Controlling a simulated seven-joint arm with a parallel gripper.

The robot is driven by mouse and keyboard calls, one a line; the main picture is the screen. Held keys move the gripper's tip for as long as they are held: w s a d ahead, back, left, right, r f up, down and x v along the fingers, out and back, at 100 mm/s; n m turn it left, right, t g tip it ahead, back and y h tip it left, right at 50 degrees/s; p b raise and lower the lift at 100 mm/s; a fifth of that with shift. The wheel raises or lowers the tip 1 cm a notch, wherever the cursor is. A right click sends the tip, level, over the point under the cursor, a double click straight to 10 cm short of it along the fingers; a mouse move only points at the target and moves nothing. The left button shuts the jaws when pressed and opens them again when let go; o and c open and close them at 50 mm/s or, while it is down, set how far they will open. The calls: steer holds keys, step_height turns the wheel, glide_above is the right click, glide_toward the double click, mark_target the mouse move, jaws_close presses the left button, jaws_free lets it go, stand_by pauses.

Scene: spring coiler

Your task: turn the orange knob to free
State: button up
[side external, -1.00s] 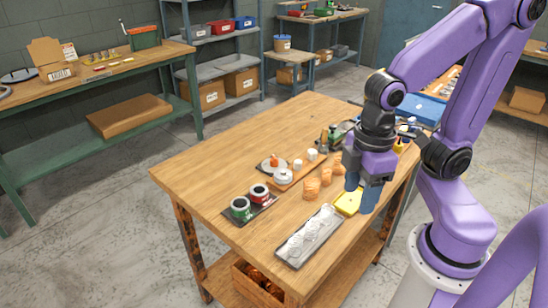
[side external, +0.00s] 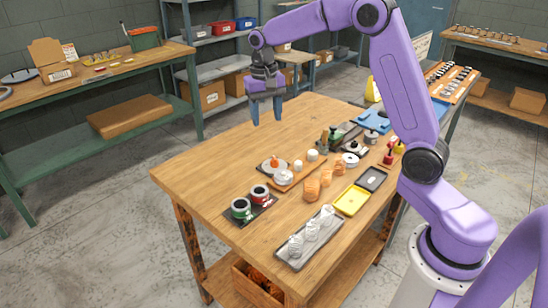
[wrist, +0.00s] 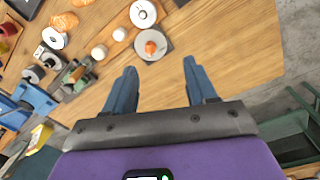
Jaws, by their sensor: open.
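The orange knob (side external: 274,163) stands on a grey round plate (side external: 264,169) at the left part of the wooden table, beside a white disc-like spool. In the wrist view the knob (wrist: 150,47) shows from above on its grey disc (wrist: 150,58), beyond my fingertips. My gripper (side external: 265,122) is open and empty, with its blue fingers pointing down. It hangs high over the table's far left side, apart from the knob. In the wrist view the two fingers (wrist: 160,68) are spread with bare tabletop between them. I cannot read the knob's setting.
A clear tray (side external: 308,237) holds several coils. Orange coils (side external: 318,184), a yellow tray (side external: 351,200) and white cylinders (side external: 312,155) stand nearby. The table's left part (side external: 205,165) is bare.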

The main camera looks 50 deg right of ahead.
steer(key=m, duration=0.2)
glide_above(274, 158)
steer(key=f, duration=0.1)
step_height(274, 158, down, 17)
steer(key=shift+w+d+f, duration=0.1)
steer(key=shift+f, duration=0.05)
jaws_close()
stand_by(0.3)
